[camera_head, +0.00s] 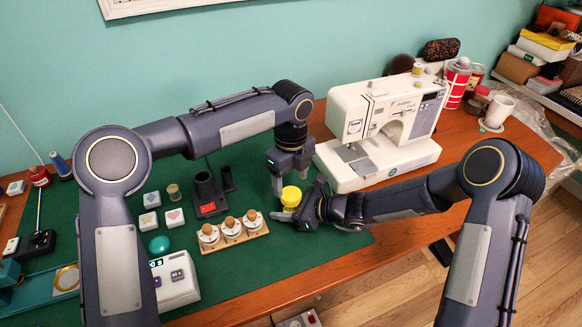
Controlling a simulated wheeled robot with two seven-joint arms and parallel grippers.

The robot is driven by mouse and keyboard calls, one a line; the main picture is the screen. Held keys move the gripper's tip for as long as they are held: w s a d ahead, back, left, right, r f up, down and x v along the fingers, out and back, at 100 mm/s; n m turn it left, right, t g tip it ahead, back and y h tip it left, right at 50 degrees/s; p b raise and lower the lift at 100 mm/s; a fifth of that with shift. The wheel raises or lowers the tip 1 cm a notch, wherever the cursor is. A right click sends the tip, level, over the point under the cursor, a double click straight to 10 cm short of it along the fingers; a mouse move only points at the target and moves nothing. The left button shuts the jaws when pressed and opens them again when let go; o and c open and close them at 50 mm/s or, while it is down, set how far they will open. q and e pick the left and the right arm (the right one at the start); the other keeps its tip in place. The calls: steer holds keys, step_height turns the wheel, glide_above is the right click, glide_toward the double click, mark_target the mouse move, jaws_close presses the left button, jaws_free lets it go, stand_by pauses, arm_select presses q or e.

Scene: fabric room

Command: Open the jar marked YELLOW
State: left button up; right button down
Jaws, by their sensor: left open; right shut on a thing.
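A small round thing with a yellow top (291,196) is on the green mat in front of the sewing machine; I take it to be the jar marked YELLOW, though no lettering is readable. My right gripper (298,209) comes in from the right and is shut on its body, low down. The fingers hide most of the body, and whether it touches the mat is unclear. My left gripper (290,183) points down just above and behind the yellow top. Its jaws are open and hold nothing.
A white sewing machine (376,125) stands close behind. The green mat (245,280) is bare at the front. The table edge is near my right gripper.

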mark_target(291, 193)
arm_select(q)
steer(key=shift+f, duration=1.95)
steer(key=c, duration=1)
steer(key=n, duration=0.4)
steer(key=shift+r, duration=0.1)
steer(key=n, duration=0.5)
steer(key=shift+n, duration=0.3)
steer(key=shift+r, duration=0.2)
steer(key=shift+r, duration=0.9)
